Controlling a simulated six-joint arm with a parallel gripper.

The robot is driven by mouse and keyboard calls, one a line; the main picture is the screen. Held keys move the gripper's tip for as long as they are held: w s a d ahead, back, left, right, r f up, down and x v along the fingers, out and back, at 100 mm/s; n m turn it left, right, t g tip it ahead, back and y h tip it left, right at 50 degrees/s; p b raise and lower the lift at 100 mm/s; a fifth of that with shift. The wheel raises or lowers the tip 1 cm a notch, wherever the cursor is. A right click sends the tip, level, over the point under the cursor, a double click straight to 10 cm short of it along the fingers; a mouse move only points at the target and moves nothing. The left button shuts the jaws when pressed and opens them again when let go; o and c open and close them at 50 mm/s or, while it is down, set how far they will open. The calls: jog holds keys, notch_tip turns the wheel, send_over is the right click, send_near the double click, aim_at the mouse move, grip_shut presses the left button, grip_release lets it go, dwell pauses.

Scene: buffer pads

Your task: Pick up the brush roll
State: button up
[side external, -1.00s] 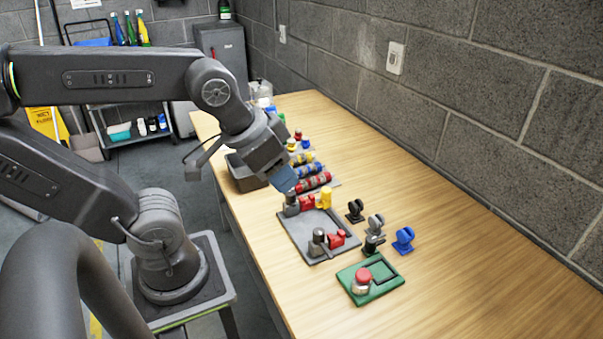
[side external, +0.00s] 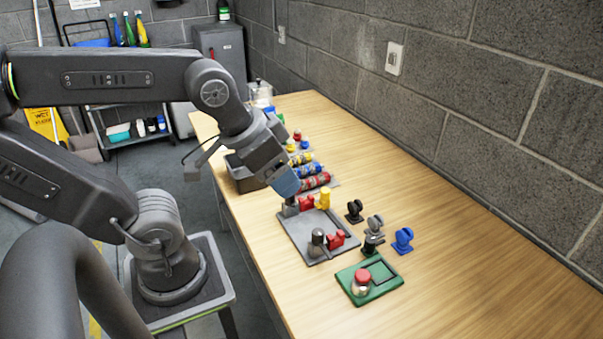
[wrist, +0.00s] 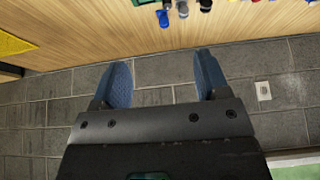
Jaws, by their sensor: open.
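Several striped rolls lie side by side on the table in the side external view: a red and grey one (side external: 314,180), a blue and grey one (side external: 303,169) and a yellow and grey one (side external: 304,158). I cannot tell which of them is the brush roll. My gripper (side external: 289,190) is just left of the red roll, above the grey tray's far end, with its blue fingers pointing down. In the wrist view my gripper (wrist: 164,72) is open, with nothing between its fingers. No roll shows in that view.
A grey tray (side external: 292,232) with grey, red and yellow parts stands below my gripper. A green tray (side external: 388,285) with a red-topped part is nearer. Black, grey and blue (side external: 403,240) parts stand to the right. A dark bin (side external: 243,177) is behind. The table's right side is clear.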

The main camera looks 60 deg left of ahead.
jog(key=w+a+r+n+g, duration=0.1)
jog(key=w+a+n, duration=0.2)
jog(key=w+n, duration=0.2)
jog(key=w+a+r+n, duration=0.2)
jog(key=w+a+n, duration=0.15)
jog(key=w, duration=0.25)
jog(key=n+g, duration=0.5)
jog(key=n, duration=2.3)
send_over(309, 168)
jog(key=a, duration=0.1)
notch_tip(309, 168, down, 20)
jog(key=f, duration=0.8)
jog(key=shift+w+a, duration=0.15)
jog(key=shift+w, duration=0.15)
jog(key=shift+s+d+f, duration=0.1)
jog(key=shift+f, duration=1.4)
jog(key=shift+d+f, duration=0.1)
jog(key=shift+f, duration=1.35)
jog(key=shift+c, duration=0.2)
